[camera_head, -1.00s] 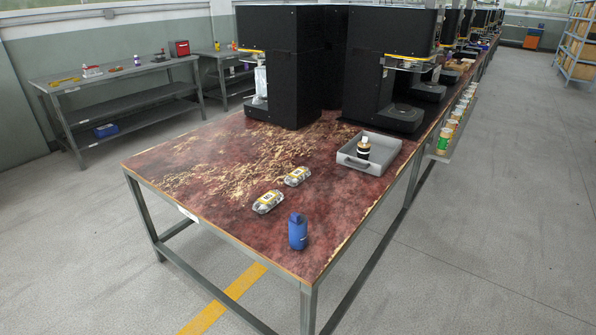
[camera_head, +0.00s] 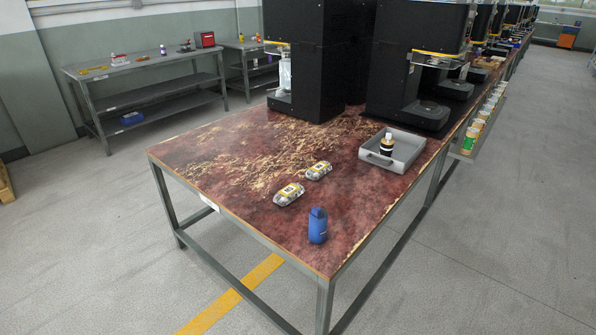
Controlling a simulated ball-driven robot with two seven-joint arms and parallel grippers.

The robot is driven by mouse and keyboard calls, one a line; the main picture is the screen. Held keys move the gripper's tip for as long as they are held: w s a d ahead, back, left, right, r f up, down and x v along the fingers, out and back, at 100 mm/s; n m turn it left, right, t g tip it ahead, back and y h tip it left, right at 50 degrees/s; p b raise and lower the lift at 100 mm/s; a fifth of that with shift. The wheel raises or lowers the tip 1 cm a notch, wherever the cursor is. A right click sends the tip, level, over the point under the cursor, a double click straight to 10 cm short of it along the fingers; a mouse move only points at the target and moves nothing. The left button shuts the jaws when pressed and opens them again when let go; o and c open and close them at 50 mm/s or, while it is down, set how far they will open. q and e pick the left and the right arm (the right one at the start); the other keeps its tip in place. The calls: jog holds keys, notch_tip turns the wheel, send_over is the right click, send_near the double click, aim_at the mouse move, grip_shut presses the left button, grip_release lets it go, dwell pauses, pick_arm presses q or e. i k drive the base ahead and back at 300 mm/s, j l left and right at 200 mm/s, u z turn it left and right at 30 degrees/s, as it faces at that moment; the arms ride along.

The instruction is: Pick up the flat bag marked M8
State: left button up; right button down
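Two small flat bags lie on the near part of the reddish-brown table (camera_head: 215,180). Both are clear-grey with yellow and white labels. The nearer bag (camera_head: 289,194) lies left of and closer to me than the farther bag (camera_head: 318,171). They lie close together but look apart. Their markings are too small to read, so I cannot tell which is M8. Neither of my grippers is in view.
A blue bottle (camera_head: 318,226) stands near the table's front right corner. A grey tray (camera_head: 408,158) holds a dark jar (camera_head: 387,145). Black machines (camera_head: 318,60) stand behind. A grey side bench (camera_head: 150,67) is at the back left. The table's left part is clear.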

aim_at(320, 169)
jog(key=i+l+u, duration=0.2)
jog(key=l+u, duration=0.25)
jog(key=i+l+u, duration=0.15)
jog(key=l+u, duration=0.2)
jog(key=u, duration=0.15)
jog(key=i+l+u, duration=0.25)
jog(key=l, duration=1)
jog(key=k+l+u, duration=0.1)
jog(key=l+u, duration=0.2)
jog(key=l, duration=0.95)
